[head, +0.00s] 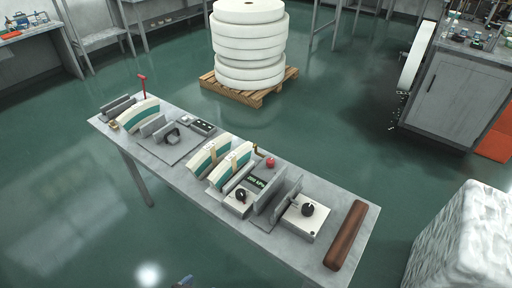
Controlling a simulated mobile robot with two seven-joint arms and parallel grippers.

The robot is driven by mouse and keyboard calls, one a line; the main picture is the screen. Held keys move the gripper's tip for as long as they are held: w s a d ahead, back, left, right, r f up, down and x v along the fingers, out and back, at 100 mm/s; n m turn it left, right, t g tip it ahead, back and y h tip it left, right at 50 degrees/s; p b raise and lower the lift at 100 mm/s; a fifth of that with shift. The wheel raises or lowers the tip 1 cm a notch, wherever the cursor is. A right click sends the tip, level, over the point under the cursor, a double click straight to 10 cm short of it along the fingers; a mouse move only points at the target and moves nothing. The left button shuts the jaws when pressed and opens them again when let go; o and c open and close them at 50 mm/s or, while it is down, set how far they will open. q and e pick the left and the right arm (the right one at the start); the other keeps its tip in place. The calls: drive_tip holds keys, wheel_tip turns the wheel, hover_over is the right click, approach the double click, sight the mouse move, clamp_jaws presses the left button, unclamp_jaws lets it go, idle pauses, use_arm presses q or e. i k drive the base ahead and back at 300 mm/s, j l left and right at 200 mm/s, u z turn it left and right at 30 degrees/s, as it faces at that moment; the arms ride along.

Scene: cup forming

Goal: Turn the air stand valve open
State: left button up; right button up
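A long grey bench (180,178) crosses the view from upper left to lower right. On its right half, a small display reading about 200 kPa (257,182) sits between grey upright plates. A red knob (270,162) stands behind it, near a small brass-coloured part (258,150).
Curved cream-and-green pieces (209,156) stand on the bench, and a brown roll (346,237) lies at its right end. White rolls (249,45) sit on a pallet behind. A white block (462,240) stands right.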

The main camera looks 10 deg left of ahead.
sight(270, 162)
drive_tip(key=i+j+u, duration=0.25)
drive_tip(key=j+u, duration=0.15)
drive_tip(key=i+j+u, duration=0.4)
drive_tip(key=k+l, duration=0.05)
drive_tip(key=l, duration=0.05)
